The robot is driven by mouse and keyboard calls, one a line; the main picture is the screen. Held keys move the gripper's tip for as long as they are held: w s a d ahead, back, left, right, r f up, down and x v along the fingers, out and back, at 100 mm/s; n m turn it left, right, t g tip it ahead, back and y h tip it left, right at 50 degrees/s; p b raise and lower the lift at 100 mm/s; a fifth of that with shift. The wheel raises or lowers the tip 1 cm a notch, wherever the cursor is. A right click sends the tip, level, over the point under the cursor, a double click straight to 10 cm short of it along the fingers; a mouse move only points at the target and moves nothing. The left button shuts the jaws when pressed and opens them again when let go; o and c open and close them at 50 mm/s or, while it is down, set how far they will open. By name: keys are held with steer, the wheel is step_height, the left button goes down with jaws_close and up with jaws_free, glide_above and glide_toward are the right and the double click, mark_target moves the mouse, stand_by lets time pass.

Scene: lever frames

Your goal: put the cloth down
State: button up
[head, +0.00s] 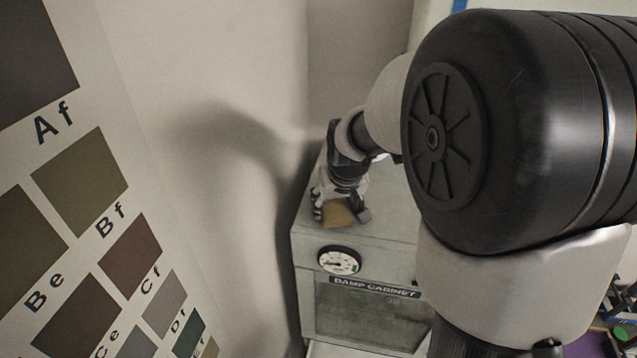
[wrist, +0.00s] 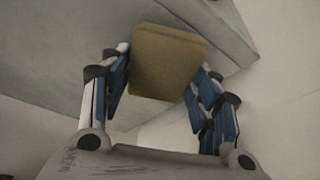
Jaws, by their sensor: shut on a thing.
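The cloth (head: 338,214) is a tan, flat-faced folded pad. It is between the fingers of my gripper (head: 341,209), above the front part of the top of the damp cabinet (head: 395,222). In the wrist view the cloth (wrist: 167,58) shows as a squarish tan block between the blue-padded fingers of my gripper (wrist: 157,82), which is shut on it. The grey cabinet top (wrist: 222,30) lies behind it there. I cannot tell whether the cloth touches the cabinet top.
The cabinet front has a round dial (head: 339,261) and a "DAMP CABINET" label (head: 374,288). A wall stands close on the left, with a panel of colour swatches (head: 80,185) nearer. My arm hides much of the right side. A purple surface (head: 590,343) shows at bottom right.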

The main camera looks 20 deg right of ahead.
steer(key=shift+f, duration=0.25)
steer(key=shift+f, duration=0.15)
steer(key=o, duration=0.9)
steer(key=shift+o, duration=0.2)
